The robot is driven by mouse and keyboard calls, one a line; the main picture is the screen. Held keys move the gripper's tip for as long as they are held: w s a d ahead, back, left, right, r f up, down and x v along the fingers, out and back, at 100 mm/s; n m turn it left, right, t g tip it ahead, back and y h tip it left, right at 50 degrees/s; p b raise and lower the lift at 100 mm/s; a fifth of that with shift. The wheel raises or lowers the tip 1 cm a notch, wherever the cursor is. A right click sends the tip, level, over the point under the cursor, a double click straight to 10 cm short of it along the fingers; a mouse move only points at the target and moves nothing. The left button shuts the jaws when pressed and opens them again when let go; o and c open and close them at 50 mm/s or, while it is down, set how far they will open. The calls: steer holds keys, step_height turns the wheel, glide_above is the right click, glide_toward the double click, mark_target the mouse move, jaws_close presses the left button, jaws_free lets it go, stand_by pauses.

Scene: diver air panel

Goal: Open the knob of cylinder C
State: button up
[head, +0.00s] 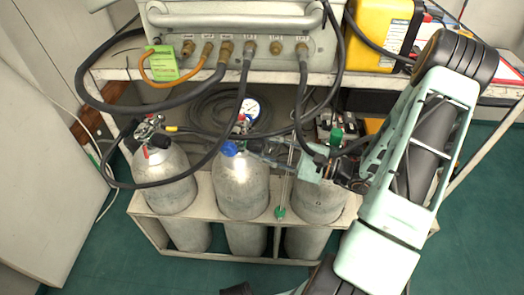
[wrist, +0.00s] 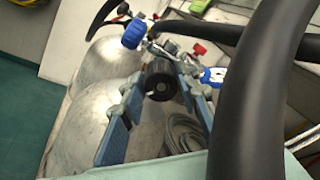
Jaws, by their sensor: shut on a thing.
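Three grey cylinders stand in a low rack: left (head: 164,182), middle (head: 241,187) and right (head: 318,203). No cylinder letter is readable. The middle one has a blue knob (head: 229,148), also seen in the wrist view (wrist: 133,33). A green part (head: 336,136) shows above the right cylinder. My gripper (head: 285,158) reaches in from the right, over the right cylinder, fingers pointing left. In the wrist view my gripper (wrist: 160,92) has its two fingers on either side of a round black knob (wrist: 160,78), shut on it. This knob is hard to make out in the head view.
Dark hoses loop from the panel (head: 250,50) down to the cylinders, and one thick hose (wrist: 262,90) crosses close before the wrist camera. A gauge (head: 249,108) sits behind the middle cylinder. A yellow case (head: 380,35) stands on the shelf. Green floor is clear at the right.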

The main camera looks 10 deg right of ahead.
steer(key=n+b, duration=0.3)
steer(key=n, duration=0.2)
steer(key=shift+f, duration=0.2)
steer(key=shift+r+n+b, duration=0.1)
steer(key=shift+n+b, duration=0.45)
steer(key=shift+n, duration=0.15)
steer(key=o, duration=1.2)
steer(key=shift+c, duration=0.2)
steer(key=shift+d, duration=0.1)
steer(key=v, duration=1.2)
steer(key=shift+w, duration=0.1)
